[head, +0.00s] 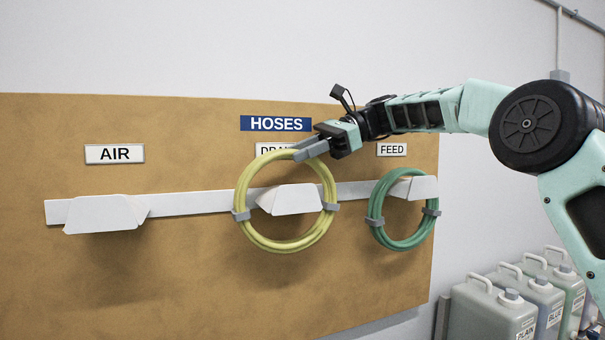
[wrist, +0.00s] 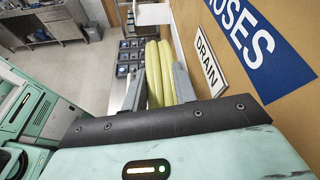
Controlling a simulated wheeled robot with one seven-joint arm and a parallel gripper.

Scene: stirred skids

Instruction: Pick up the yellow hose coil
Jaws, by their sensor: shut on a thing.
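The yellow hose coil (head: 243,228) hangs around the middle white holder (head: 290,200), under the DRAIN label, with grey clips on its left and right sides. My gripper (head: 305,150) is at the top of the coil and shut on it. In the wrist view the yellow hose coil (wrist: 154,72) runs between the two grey fingers of my gripper (wrist: 157,85). From the head view I cannot tell whether the coil still touches the holder.
A green hose coil (head: 376,216) hangs on the right holder under the FEED label (head: 392,149). The left holder (head: 103,214) under the AIR label (head: 115,154) is empty. Several jerrycans (head: 490,312) stand at lower right. The brown board (head: 180,290) is close behind the coil.

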